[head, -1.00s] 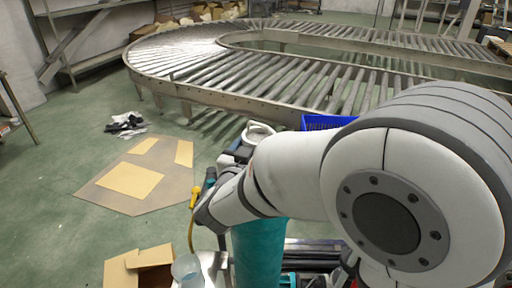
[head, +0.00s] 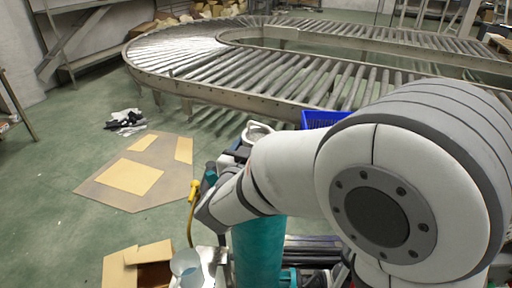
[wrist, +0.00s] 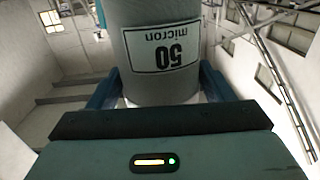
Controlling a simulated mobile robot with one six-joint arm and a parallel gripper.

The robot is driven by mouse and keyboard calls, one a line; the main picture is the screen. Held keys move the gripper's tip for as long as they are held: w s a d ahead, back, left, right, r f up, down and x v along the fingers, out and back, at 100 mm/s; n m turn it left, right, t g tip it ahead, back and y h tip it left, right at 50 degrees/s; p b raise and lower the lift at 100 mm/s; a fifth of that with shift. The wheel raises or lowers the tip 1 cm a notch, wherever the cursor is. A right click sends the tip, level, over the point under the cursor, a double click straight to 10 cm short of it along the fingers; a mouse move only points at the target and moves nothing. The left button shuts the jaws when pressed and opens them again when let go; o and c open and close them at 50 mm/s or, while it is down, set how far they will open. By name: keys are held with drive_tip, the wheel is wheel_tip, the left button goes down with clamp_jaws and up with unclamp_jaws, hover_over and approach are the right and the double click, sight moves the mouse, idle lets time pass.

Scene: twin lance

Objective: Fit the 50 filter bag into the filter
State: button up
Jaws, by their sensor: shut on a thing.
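In the wrist view, my gripper (wrist: 157,95) is shut on a grey cylindrical bag, the 50 filter bag (wrist: 155,85). Its white label reads "50 micron" upside down. The blue-teal fingers press on its two sides, and its far end runs out of the top of the picture. In the head view my arm covers most of the gripper. A white ring (head: 257,131) shows just beyond the arm; I cannot tell whether it belongs to the bag. A teal upright cylinder (head: 258,255), possibly the filter, stands below the arm, its top hidden.
A yellow handle (head: 194,188) stands left of the arm. A clear cup-like vessel (head: 186,263) and an open cardboard box (head: 120,272) are at the bottom. Flat cardboard (head: 110,193) lies on the floor. A blue crate (head: 322,120) and roller conveyor (head: 290,85) are behind.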

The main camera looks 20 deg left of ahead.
wheel_tip(320, 180, down, 8)
drive_tip(key=b, duration=0.5)
drive_tip(key=shift+r+b, duration=0.15)
drive_tip(key=shift+b, duration=0.25)
idle(1.7)
drive_tip(key=o, duration=1.4)
